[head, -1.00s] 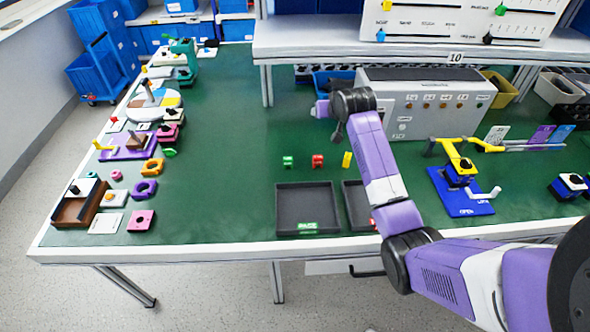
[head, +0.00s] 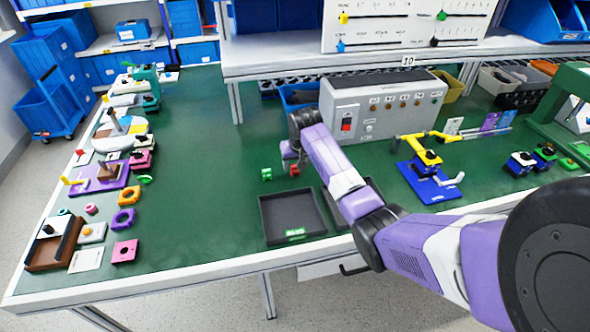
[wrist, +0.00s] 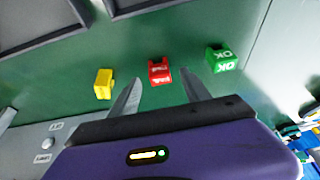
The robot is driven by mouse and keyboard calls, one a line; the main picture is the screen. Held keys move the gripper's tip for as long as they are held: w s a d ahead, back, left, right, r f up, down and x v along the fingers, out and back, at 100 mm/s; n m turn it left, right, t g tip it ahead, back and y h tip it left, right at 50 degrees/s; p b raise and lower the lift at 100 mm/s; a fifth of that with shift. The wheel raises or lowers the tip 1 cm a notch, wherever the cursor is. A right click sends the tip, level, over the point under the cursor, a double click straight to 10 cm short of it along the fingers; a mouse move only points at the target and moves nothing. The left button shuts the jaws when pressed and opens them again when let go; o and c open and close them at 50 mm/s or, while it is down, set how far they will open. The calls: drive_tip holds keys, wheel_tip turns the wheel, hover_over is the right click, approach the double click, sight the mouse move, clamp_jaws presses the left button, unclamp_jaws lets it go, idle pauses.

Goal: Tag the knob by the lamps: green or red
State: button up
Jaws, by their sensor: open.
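A grey box (head: 350,95) with a row of small lamps (head: 405,101) stands at the table's back. A small round knob (wrist: 47,143) shows on grey at the wrist view's lower left; its pointing is too small to read. A green OK tag (head: 266,174) and a red tag (head: 294,169) lie on the green table. In the wrist view are the yellow tag (wrist: 103,84), red tag (wrist: 159,70) and green tag (wrist: 221,59). My gripper (wrist: 160,84) is open and empty, the red tag just ahead between its fingers. My arm hides the yellow tag in the head view.
A black tray with a green label (head: 262,218) lies in front of the tags; a second tray is partly behind my arm. A blue stand with a yellow arm (head: 425,180) is to the right. The table's left middle is clear.

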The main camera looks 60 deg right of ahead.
sight(295, 165)
drive_tip(key=shift+x, duration=1.65)
drive_tip(key=shift+r, duration=0.1)
clamp_jaws()
drive_tip(key=shift+r, duration=0.1)
